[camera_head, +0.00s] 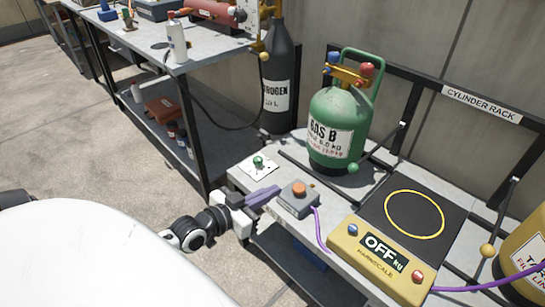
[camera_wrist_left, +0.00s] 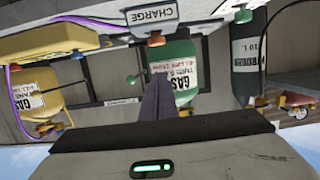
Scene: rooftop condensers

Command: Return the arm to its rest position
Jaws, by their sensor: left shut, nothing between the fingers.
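My left gripper (camera_head: 263,196) reaches in from the lower left in the head view, low at the front edge of the bench. Its purple fingers are together with nothing between them, pointing at a grey box with an orange button (camera_head: 298,199). I cannot tell whether the fingertips touch the box. In the left wrist view the closed fingers (camera_wrist_left: 155,102) point toward the green cylinder (camera_wrist_left: 180,75), and the orange button (camera_wrist_left: 156,40) shows beside a CHARGE label (camera_wrist_left: 152,15). My right gripper is in neither view.
A yellow scale (camera_head: 380,262) reading OFF, with a dark plate, stands right of the button box. The green GAS B cylinder (camera_head: 338,125) stands behind. A dark nitrogen cylinder (camera_head: 280,80) is at the back. A shelved workbench (camera_head: 195,55) stands left; concrete floor (camera_head: 70,130) is open there.

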